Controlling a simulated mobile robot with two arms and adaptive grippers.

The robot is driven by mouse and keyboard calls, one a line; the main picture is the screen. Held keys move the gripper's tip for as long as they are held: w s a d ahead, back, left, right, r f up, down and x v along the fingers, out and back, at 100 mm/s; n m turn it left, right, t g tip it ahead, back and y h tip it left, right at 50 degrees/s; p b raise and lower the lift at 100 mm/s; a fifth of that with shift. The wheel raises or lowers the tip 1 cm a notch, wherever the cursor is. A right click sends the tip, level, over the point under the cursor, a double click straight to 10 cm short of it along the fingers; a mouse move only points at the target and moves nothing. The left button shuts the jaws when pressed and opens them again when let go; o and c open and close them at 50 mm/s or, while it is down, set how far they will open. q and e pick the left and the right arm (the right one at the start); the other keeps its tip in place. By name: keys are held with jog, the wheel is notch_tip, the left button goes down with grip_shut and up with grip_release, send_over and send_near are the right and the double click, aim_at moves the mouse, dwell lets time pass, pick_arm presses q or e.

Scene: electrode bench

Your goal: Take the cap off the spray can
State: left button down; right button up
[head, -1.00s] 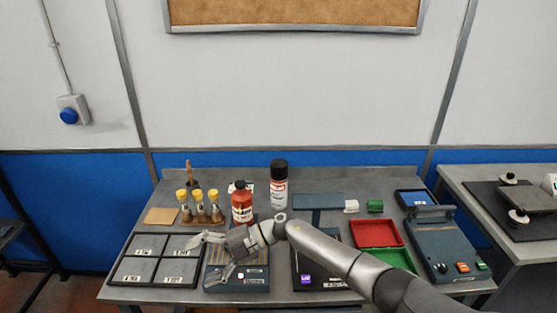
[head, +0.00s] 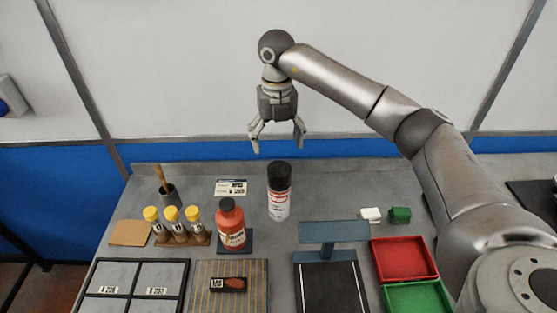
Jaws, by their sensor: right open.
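The spray can (head: 279,203) stands upright on the bench, white with red and dark print. Its black cap (head: 279,175) is on top. My right gripper (head: 277,147) points down above the cap with its fingers spread wide and nothing between them. In the picture the fingertips are a little above the cap; the exact gap in depth is hard to judge. My left gripper is not in view.
A red bottle (head: 231,225) stands left of the can, with yellow-capped vials (head: 173,224) further left. A blue stand (head: 320,232) is in front right. A red tray (head: 403,259) and green tray (head: 418,297) lie right. White (head: 371,215) and green (head: 400,215) blocks sit behind them.

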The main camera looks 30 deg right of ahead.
aim_at(279, 168)
jog(key=f, duration=0.2)
jog(key=f+p, duration=0.1)
jog(key=shift+s+f, duration=0.3)
jog(key=shift+f, duration=0.65)
notch_tip(279, 168, down, 4)
jog(key=p, duration=0.3)
jog(key=shift+s+d+f, duration=0.1)
jog(key=shift+f, duration=0.5)
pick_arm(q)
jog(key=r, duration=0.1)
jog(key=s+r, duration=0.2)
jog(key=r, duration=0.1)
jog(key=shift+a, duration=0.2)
pick_arm(e)
jog(key=c, duration=0.8)
